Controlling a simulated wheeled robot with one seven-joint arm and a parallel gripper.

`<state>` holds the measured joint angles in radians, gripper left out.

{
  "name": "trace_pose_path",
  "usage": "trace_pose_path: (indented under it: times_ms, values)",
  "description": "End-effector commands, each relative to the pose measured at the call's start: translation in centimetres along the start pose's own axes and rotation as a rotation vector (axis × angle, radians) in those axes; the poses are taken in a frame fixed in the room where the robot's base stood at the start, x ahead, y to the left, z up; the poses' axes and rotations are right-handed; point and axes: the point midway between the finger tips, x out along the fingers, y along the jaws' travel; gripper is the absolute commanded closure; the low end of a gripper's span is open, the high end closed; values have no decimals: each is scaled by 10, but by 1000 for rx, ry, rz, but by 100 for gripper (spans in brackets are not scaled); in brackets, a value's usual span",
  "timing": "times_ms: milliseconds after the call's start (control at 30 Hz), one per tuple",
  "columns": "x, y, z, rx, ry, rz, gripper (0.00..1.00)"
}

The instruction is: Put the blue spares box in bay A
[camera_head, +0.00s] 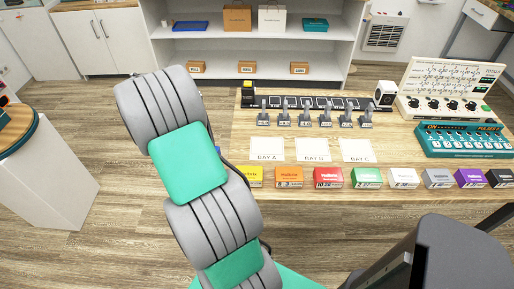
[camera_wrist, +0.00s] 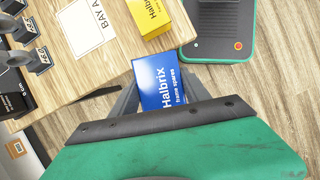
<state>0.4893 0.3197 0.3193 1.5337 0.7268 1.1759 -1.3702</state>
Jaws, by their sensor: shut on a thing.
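The blue spares box (camera_wrist: 165,85), lettered "Halbrix frame spares", is between the fingers of my gripper (camera_wrist: 163,82) in the wrist view. The gripper is shut on it. In the head view my arm hides the gripper and nearly all of the box. Bay A (camera_head: 267,149) is a white labelled card on the table, leftmost of three, and nothing stands on it. Bay A also shows at the upper left of the wrist view (camera_wrist: 87,25).
Bay B (camera_head: 313,149) and bay C (camera_head: 357,150) are bare. A row of coloured boxes, from yellow (camera_head: 255,177) to black (camera_head: 500,178), lines the table's front edge. A teal case (camera_head: 465,140) is at right.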

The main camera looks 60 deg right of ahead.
Motion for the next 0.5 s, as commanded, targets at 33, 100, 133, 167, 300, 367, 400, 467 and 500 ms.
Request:
trace_pose_path:
  times_ms: [33,100,133,167,300,367,400,467,500]
  values:
    - [7,28,29,-10,2,8,90]
    - [14,59,72,-47,1,25,90]
    - [17,71,91,-63,2,31,90]
    - [20,81,110,-79,2,39,90]
    - [36,113,199,-143,1,64,90]
    - [42,119,231,-164,1,71,90]
    - [44,122,250,-177,1,77,90]
    - [49,124,272,-193,1,81,90]
    - [50,124,283,-201,1,83,90]
